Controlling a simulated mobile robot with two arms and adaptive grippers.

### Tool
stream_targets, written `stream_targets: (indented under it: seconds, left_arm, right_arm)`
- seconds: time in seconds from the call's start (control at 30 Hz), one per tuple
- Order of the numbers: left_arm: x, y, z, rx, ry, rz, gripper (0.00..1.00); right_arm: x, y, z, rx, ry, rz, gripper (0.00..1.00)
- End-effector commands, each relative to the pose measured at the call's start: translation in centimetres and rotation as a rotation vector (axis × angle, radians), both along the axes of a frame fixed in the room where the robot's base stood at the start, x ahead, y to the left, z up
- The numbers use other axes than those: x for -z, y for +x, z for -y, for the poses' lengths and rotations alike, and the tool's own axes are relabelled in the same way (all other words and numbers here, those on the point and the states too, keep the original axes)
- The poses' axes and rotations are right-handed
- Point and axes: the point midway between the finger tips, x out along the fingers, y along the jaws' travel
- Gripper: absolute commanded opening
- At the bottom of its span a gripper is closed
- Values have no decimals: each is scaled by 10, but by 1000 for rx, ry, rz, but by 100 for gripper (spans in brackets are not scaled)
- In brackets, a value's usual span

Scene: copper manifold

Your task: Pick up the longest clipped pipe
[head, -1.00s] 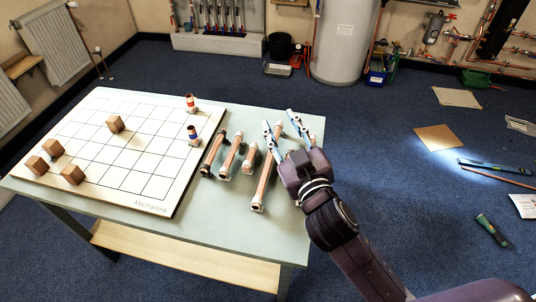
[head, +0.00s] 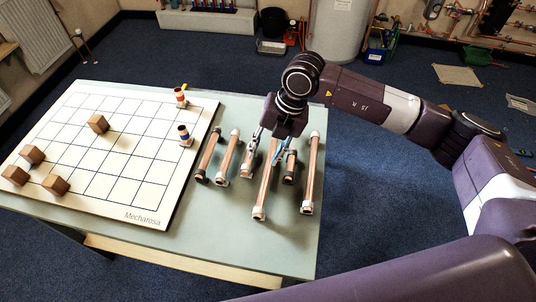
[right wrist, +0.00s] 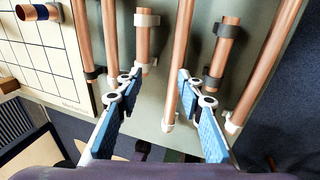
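Several copper pipes with end clips lie side by side on the table. The one reaching nearest the front (head: 265,186), with pale clips, looks longest; the gripper hides its far part. It appears to be the middle pipe in the right wrist view (right wrist: 179,62). My right gripper (head: 265,151) is open and empty, pointing down over the pipes. In the right wrist view its blue fingers (right wrist: 158,78) stand apart on either side of that pipe's line; I cannot tell whether they touch it. My left gripper is not in view.
A long pale-clipped pipe (head: 311,174) and a shorter dark-clipped pipe (head: 290,167) lie to the right. Other pipes (head: 208,156) lie to the left.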

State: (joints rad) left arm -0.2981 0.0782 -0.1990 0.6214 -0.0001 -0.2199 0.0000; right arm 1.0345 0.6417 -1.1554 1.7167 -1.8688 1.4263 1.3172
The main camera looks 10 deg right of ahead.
Motion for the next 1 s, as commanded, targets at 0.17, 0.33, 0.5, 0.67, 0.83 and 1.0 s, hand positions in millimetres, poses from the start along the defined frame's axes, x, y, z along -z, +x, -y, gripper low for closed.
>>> stream_targets:
  seconds: [0.17, 0.33, 0.5, 0.67, 0.83, 1.0]
  left_arm:
    - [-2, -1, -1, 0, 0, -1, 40]
    - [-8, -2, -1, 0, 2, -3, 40]
    - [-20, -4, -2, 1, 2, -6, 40]
    - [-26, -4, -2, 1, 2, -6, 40]
    - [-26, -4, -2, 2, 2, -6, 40]
    - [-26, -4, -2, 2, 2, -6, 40]
  right_arm:
    - [6, 10, 31, 44, -106, 1, 35]
    - [24, 11, 27, 45, -106, 1, 35]
    - [44, 16, 22, 43, -104, 0, 35]
    - [67, 19, 18, 41, -103, 1, 35]
    - [77, 20, 17, 41, -102, 3, 35]
    - [77, 20, 17, 41, -101, 3, 34]
